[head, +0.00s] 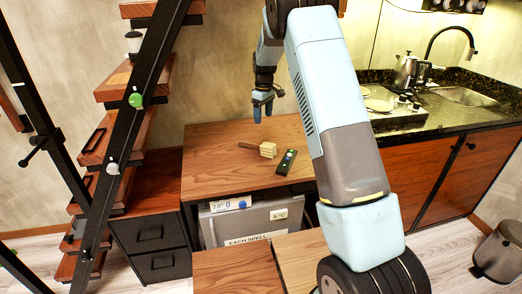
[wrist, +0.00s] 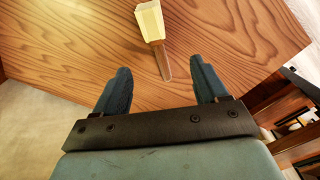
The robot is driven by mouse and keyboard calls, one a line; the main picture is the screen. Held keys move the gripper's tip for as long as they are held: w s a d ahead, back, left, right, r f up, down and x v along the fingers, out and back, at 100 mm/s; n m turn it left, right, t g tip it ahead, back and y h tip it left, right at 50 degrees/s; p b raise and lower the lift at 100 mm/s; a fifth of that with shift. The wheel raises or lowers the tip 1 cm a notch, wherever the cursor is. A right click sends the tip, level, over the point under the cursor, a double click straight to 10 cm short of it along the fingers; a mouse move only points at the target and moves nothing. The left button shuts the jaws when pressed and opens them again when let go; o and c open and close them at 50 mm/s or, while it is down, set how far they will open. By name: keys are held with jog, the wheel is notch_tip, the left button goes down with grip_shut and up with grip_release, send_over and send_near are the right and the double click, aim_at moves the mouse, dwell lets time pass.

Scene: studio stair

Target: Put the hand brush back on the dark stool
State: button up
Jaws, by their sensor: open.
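The hand brush (head: 266,150) lies on the wooden top (head: 222,172), its pale bristle block to the right and its brown handle to the left. My gripper (head: 262,108) is above the back of this top, apart from the brush, fingers pointing down. In the wrist view the brush (wrist: 151,22) lies ahead of my open gripper (wrist: 159,66), with its handle end pointing back toward the gap between the fingers. Nothing is held. I cannot make out a dark stool for certain.
A dark remote-like object (head: 286,162) lies right of the brush. A small grey fridge (head: 262,217) stands under the top. Stairs with a black rail (head: 128,95) rise at left. A sink counter (head: 470,112) is at right, with a dark grey container (head: 500,255) on the floor.

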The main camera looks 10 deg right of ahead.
aim_at(261, 144)
jog(key=shift+n, duration=0.3)
jog(key=f, duration=0.6)
jog(key=w+f, duration=0.1)
jog(key=f, duration=0.5)
jog(key=w+f, duration=0.1)
jog(key=f, duration=0.4)
jog(key=shift+w+a+f, duration=0.15)
jog(key=shift+a+f, duration=0.05)
jog(key=shift+f, duration=0.2)
jog(key=shift+c, duration=0.3)
jog(key=shift+r, duration=0.1)
jog(key=c, duration=1.1)
